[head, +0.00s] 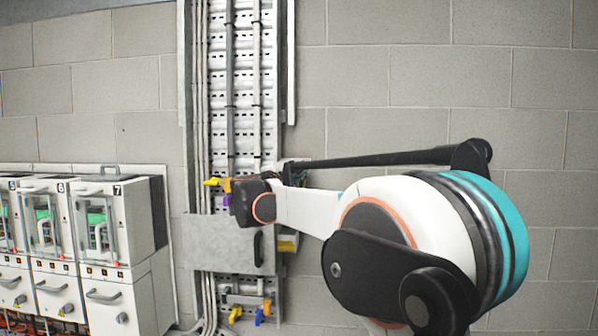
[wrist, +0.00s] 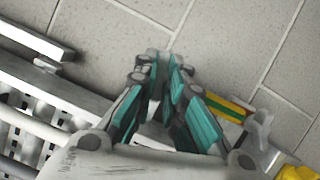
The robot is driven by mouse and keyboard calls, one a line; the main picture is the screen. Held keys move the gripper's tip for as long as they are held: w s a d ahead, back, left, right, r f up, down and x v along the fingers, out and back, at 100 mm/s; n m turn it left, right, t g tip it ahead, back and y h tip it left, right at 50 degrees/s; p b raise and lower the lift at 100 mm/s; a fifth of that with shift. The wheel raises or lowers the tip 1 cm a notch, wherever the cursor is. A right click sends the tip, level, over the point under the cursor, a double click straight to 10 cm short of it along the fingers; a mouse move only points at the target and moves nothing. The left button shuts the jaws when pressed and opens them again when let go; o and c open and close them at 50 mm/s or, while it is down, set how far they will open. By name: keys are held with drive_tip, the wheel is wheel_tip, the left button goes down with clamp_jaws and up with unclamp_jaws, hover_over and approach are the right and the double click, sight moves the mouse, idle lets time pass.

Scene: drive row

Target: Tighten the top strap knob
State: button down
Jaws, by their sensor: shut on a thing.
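A tall slotted metal cable tray (head: 242,110) runs up the wall, carrying cables and straps. My gripper (wrist: 166,60) has its teal and grey fingers drawn close together in the wrist view. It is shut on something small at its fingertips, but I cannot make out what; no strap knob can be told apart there. In the head view my arm's wrist hides most of the gripper, at the right edge of the tray. A yellow handle (head: 212,182) and a purple one (head: 227,200) show left of my wrist. A yellow part (wrist: 297,172) shows at the wrist view's lower right corner.
A grey box with a black handle (head: 230,243) sits across the tray just below my wrist. Yellow (head: 235,314) and blue (head: 259,315) handles hang near the tray's foot. White cabinets (head: 115,235) stand at the left. The block wall right of the tray is bare.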

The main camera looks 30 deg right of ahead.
drive_tip(key=m+y+p, duration=0.1)
drive_tip(key=m+y, duration=0.1)
drive_tip(key=m, duration=0.3)
drive_tip(key=m+g+y+p, duration=0.1)
drive_tip(key=m+y, duration=0.2)
drive_tip(key=m, duration=0.2)
drive_tip(key=shift+s+d+r+m, duration=0.1)
drive_tip(key=shift+m, duration=0.3)
idle(0.4)
drive_tip(key=c, duration=1.7)
unclamp_jaws()
drive_tip(key=shift+o, duration=0.2)
drive_tip(key=shift+r+p, duration=0.1)
drive_tip(key=shift+p, duration=0.2)
drive_tip(key=v, duration=1.2)
